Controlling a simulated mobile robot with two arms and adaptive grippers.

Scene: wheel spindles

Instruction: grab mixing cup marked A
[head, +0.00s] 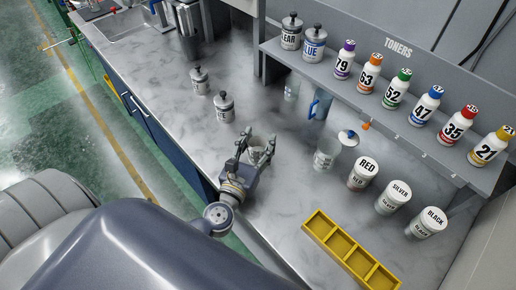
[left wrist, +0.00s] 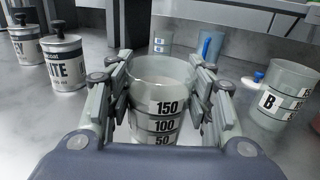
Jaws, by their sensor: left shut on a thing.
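My left gripper (head: 256,144) is shut around a clear mixing cup (left wrist: 163,99) that stands near the front edge of the counter. The cup has black scale marks reading 150, 100 and 50. No letter shows on the side facing the left wrist camera. The cup also shows between the fingers in the head view (head: 258,157). A similar cup marked B (left wrist: 284,97) stands to the right, apart from the gripper; it also shows in the head view (head: 326,154). My right gripper is not in view.
Two labelled cans (head: 223,105) (head: 199,80) stand left of the gripper. A yellow tray (head: 312,229) lies near the front edge. The toner shelf (head: 388,97) overhangs the back.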

